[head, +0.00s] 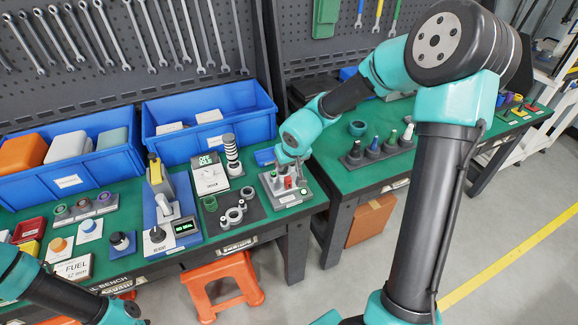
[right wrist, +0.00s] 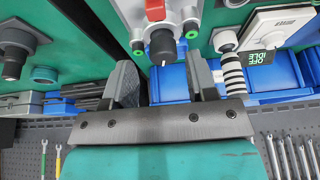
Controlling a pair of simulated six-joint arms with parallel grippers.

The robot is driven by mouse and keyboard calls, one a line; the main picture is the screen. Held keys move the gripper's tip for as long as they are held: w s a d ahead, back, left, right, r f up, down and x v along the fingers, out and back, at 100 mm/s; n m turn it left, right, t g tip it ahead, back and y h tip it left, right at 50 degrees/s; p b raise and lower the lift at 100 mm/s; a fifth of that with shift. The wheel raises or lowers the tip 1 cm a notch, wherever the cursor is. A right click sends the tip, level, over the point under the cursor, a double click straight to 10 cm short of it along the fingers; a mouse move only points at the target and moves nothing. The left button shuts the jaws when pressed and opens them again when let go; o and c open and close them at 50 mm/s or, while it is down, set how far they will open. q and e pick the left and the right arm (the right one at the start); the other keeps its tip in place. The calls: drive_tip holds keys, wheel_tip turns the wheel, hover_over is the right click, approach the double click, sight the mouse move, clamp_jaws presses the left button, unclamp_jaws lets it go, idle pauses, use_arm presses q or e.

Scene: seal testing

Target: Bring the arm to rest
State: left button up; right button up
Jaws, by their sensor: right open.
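My right arm reaches in from the right in the head view. Its gripper (head: 288,165) is over a grey test fixture (head: 291,197) with a red part and green buttons, at the right end of the green bench. In the right wrist view, the right gripper (right wrist: 163,80) is open, its two grey fingers apart. The fixture's dark nozzle with a pale tip (right wrist: 163,47) and red part (right wrist: 155,10) show beyond the fingers, with nothing visibly held. My left arm's links show at the lower left of the head view; its gripper is out of frame.
Left of the fixture are a tray of rings (head: 232,217), a striped stack (head: 232,150) and a white gauge box (head: 209,174). Blue bins (head: 212,104) stand behind. A second bench (head: 345,181) holds dark cylinders. An orange stool (head: 220,270) stands in front.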

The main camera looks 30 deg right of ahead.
drive_tip(key=shift+r, duration=0.3)
